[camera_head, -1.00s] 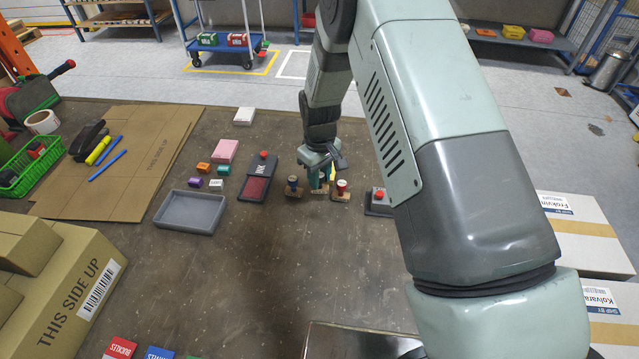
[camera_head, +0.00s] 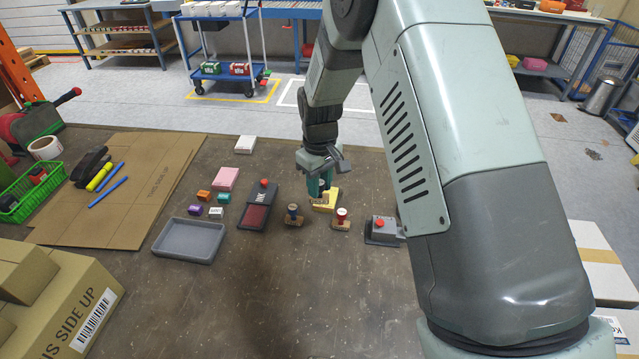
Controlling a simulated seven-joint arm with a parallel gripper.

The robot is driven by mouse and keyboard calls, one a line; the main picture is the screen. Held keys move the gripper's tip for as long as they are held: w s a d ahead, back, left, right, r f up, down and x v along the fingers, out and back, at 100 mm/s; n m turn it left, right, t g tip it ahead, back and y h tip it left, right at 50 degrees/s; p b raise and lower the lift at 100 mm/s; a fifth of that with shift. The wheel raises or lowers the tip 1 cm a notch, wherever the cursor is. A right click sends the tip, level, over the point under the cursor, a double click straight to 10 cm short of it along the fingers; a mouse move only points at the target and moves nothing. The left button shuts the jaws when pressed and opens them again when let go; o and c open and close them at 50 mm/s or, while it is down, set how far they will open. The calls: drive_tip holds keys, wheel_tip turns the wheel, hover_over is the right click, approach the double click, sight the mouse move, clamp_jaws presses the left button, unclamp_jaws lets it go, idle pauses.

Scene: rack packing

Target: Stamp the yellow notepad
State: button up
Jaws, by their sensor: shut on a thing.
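The yellow notepad (camera_head: 330,203) lies on the brown table, partly hidden behind a stamp and my gripper. My gripper (camera_head: 319,186) is shut on a stamp with a wooden base (camera_head: 318,198). This stamp appears in front of or above the notepad; I cannot tell whether they touch.
A grey tray (camera_head: 189,241), a pink pad (camera_head: 226,179), a white pad (camera_head: 245,145) and several small coloured blocks lie to the left. A grey device with a red button (camera_head: 381,229) stands to the right. The front middle of the table is bare.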

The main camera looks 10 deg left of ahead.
drive_tip(key=a+f, duration=0.3)
drive_tip(key=a, duration=1.5)
drive_tip(key=shift+a+f, duration=0.1)
drive_tip(key=shift+f, duration=2.25)
drive_tip(key=shift+f, duration=0.6)
drive_tip(key=shift+r, duration=0.1)
wheel_tip(320, 180, up, 7)
